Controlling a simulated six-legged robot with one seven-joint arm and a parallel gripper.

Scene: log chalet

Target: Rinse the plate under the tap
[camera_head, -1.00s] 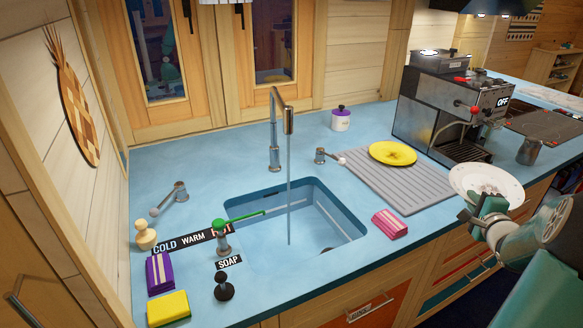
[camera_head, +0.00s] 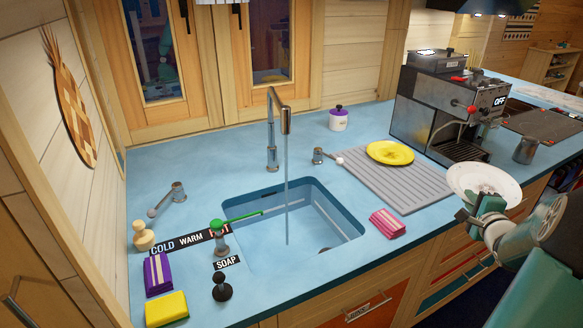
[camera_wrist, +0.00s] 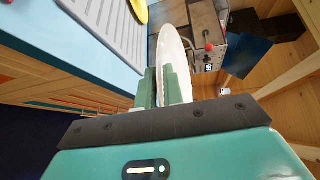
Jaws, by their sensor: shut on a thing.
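A white plate (camera_head: 474,180) with dark smudges on its face is in my gripper (camera_head: 487,206), at the right of the head view. My gripper is shut on the plate's near edge and holds it tilted in front of the counter's front edge. In the wrist view the plate (camera_wrist: 175,62) shows nearly edge-on between the green fingers (camera_wrist: 163,88). The tap (camera_head: 272,130) stands behind the sink (camera_head: 330,205), and a thin stream of water (camera_head: 287,210) falls from it into the basin. The plate is well to the right of the stream.
A ribbed drainboard (camera_head: 400,190) with a yellow plate (camera_head: 390,152) lies between sink and gripper.

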